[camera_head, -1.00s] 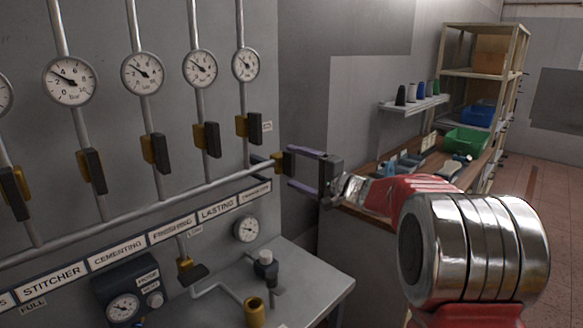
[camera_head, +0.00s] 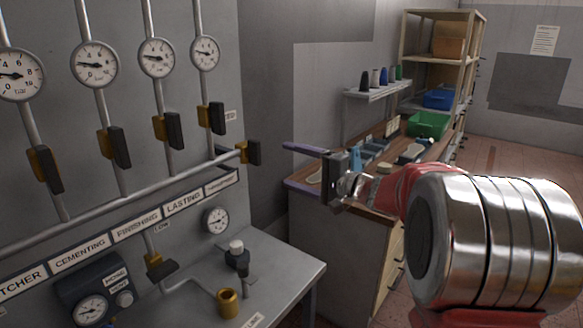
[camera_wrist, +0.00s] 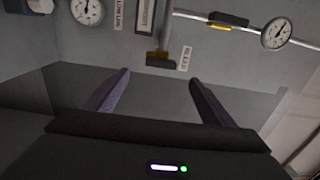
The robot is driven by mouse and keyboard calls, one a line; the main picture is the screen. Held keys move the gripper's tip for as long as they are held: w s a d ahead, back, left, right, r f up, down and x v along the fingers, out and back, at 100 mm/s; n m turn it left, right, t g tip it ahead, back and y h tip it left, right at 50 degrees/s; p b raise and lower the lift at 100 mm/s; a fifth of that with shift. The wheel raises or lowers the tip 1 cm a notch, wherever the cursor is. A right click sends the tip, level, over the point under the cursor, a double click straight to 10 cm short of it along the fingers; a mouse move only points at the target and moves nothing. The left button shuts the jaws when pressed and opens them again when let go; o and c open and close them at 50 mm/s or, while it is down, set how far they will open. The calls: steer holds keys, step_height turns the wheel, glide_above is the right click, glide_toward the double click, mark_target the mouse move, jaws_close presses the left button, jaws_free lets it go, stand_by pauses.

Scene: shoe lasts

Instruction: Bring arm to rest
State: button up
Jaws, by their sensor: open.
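My gripper (camera_head: 312,151) is open and empty in the head view, with its purple fingers pointing left toward the end of the pipe manifold. It is apart from the brass valve with a dark handle (camera_head: 252,151) at the pipe's end. In the wrist view my gripper (camera_wrist: 158,92) shows two spread purple fingers with nothing between them. Beyond the fingers are a grey panel and a valve with a dark handle (camera_wrist: 160,60). My red and chrome arm reaches in from the right of the head view.
Several pressure gauges (camera_head: 94,64) and valves line the wall at left. A grey bench (camera_head: 285,268) with a brass cup (camera_head: 228,302) stands below. Behind my gripper is a wooden workbench (camera_head: 305,187) with a green bin (camera_head: 428,124). Open floor (camera_head: 515,160) lies at right.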

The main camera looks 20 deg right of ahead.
steer(key=s+a+f+n+g+h, duration=0.1)
steer(key=s+a+f+g+h, duration=0.15)
steer(key=s+f+g, duration=0.4)
steer(key=s+a+f+n+g+h, duration=0.1)
steer(key=s+a+f+n+g, duration=0.2)
steer(key=s+f, duration=0.65)
steer(key=s+a+r+n+h, duration=0.1)
steer(key=s+n+h, duration=0.2)
steer(key=s, duration=0.8)
steer(key=s+r+n+h, duration=0.1)
steer(key=s+n+h, duration=0.2)
steer(key=s, duration=0.8)
steer(key=shift+a+r+n+h, duration=0.3)
steer(key=shift+a+r+h, duration=0.05)
steer(key=shift+h, duration=0.2)
steer(key=shift+t, duration=0.25)
